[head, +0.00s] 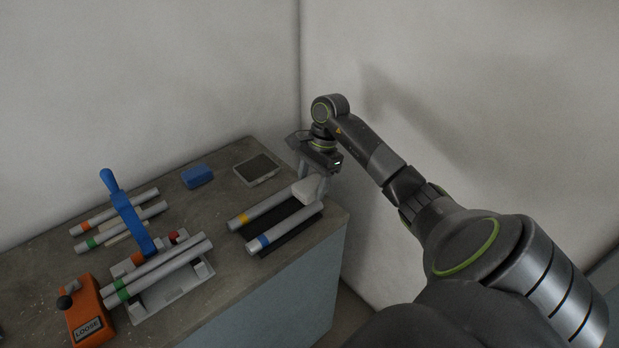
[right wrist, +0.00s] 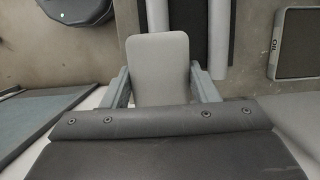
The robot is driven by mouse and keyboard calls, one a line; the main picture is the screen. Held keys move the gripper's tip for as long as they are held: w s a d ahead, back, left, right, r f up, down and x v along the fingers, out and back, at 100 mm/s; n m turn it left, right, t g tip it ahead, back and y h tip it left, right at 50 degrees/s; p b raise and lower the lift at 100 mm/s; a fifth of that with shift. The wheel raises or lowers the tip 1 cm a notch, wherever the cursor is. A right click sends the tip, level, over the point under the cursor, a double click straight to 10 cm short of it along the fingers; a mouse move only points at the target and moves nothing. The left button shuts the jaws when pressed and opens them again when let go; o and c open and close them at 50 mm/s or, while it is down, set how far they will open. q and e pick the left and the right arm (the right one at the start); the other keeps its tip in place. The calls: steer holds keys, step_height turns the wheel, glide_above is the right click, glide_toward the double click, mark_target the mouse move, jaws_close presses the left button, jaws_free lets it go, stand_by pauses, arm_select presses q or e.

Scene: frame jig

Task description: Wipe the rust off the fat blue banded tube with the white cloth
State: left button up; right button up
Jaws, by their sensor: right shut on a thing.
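The fat blue banded tube (head: 291,226) lies at the right end of the bench, its blue band near its left end. Its plain grey length shows in the right wrist view (right wrist: 157,16), running under the white cloth. My right gripper (head: 313,187) is shut on the white cloth (head: 304,190), a pale block at the tube's right end. The cloth fills the space between the fingers in the right wrist view (right wrist: 158,68). I cannot tell whether it touches the tube. No rust can be made out; the cloth hides part of the tube. My left gripper is out of view.
A yellow banded tube (head: 265,209) lies parallel just behind. A dark-topped tray (head: 257,169) and blue block (head: 197,177) are further back. At left stand a jig with a blue lever (head: 128,213), several tubes and an orange LOOSE box (head: 88,311). Walls are close behind.

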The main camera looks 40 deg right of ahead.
steer(key=shift+p+v, duration=0.35)
steer(key=shift+v, duration=0.85)
steer(key=shift+a+r, duration=0.2)
steer(key=shift+r, duration=0.25)
steer(key=shift+d+f, duration=0.1)
